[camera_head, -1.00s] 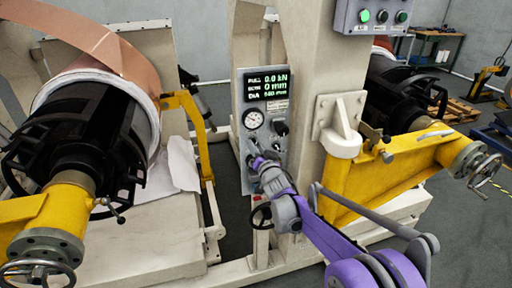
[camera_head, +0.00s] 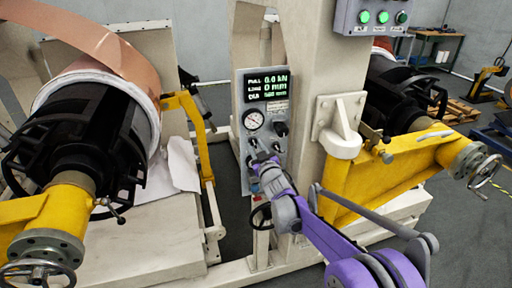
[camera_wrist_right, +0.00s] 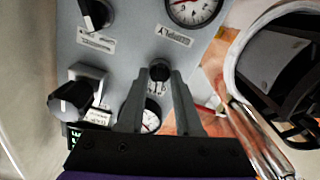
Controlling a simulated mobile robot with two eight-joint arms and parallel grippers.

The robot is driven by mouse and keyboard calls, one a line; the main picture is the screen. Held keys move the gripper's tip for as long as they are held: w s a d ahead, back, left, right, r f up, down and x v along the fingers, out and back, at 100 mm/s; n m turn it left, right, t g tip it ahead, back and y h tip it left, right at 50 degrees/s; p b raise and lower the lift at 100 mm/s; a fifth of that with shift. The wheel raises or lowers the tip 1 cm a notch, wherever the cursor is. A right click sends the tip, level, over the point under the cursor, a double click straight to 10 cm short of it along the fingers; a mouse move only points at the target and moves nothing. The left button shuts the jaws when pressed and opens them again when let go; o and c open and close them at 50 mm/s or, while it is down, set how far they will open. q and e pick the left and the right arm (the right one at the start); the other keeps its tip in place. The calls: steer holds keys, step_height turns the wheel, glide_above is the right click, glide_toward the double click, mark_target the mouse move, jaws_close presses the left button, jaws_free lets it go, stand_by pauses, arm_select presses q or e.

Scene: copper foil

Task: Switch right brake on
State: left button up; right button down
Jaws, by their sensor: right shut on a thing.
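The grey control panel (camera_head: 254,130) with a lit display, a round gauge and several knobs stands on the machine's front between two rolls. My right gripper (camera_head: 262,162) reaches to its lower part. In the right wrist view my right gripper (camera_wrist_right: 158,76) has its two fingers closed around a small black knob (camera_wrist_right: 159,68) on the panel, with a small label just below it. The fingers hide part of a gauge behind them. I cannot read which label names the right brake. My left gripper is not in view.
A grey box (camera_head: 372,16) with green lamps hangs at upper right. Other black knobs (camera_wrist_right: 70,100) lie close to the fingers. A yellow arm (camera_head: 400,165) with a handwheel stands right of the panel, a black-cored copper roll (camera_head: 85,120) left.

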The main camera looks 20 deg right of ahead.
steer(key=shift+n, duration=1.3)
steer(key=c, duration=0.9)
jaws_free()
steer(key=shift+c, duration=0.2)
steer(key=s, duration=1.1)
steer(key=shift+d+b, duration=0.2)
steer(key=shift+b, duration=0.25)
